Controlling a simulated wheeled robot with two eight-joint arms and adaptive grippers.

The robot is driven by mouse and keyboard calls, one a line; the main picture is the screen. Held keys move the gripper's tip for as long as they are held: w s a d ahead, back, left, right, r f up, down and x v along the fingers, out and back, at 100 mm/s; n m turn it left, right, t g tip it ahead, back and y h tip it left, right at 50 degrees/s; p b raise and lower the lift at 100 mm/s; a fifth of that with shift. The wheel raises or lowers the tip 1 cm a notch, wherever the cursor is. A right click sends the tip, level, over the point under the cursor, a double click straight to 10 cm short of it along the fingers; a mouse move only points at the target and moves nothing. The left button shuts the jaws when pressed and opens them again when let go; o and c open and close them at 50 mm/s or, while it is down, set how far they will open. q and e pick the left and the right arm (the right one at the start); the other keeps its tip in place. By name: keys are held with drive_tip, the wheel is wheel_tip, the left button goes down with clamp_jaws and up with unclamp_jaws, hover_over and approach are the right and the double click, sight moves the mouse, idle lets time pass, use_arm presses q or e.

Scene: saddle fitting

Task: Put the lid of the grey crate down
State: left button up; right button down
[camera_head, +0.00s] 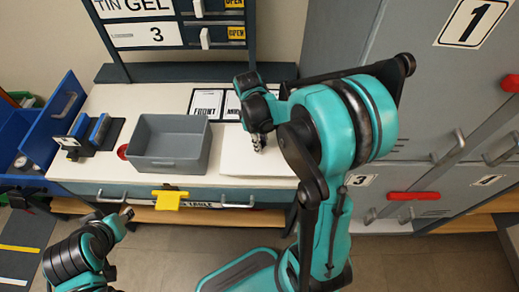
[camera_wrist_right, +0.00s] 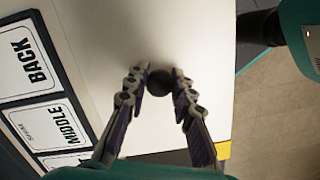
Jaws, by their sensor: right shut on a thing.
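The grey crate (camera_head: 168,162) stands open and empty on the white table, left of my right gripper. My right gripper (camera_head: 258,145) points down over a flat white lid (camera_head: 258,168) on the right part of the table. In the right wrist view my right gripper (camera_wrist_right: 158,88) has its fingers on both sides of the lid's round black knob (camera_wrist_right: 159,81), shut on it. The pale lid (camera_wrist_right: 130,40) spreads below the knob; I cannot tell whether it touches the table. My left gripper (camera_head: 124,214) is low at the left, away from the crate; its jaw opening is unclear.
Labelled cards (camera_head: 208,104) lie behind the crate. A dark block rack (camera_head: 92,132) and a red disc (camera_head: 122,152) are to its left. A yellow tag (camera_head: 169,198) hangs at the table's front. Grey lockers (camera_head: 420,120) stand at the right.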

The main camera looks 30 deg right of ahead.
drive_tip(key=w+f, duration=0.2)
drive_tip(key=w, duration=0.1)
drive_tip(key=shift+d+b, duration=0.35)
drive_tip(key=shift+d, duration=0.05)
wheel_tip(320, 180, down, 4)
drive_tip(key=shift+b, duration=1)
drive_tip(key=shift+r, duration=0.1)
drive_tip(key=c, duration=1.3)
unclamp_jaws()
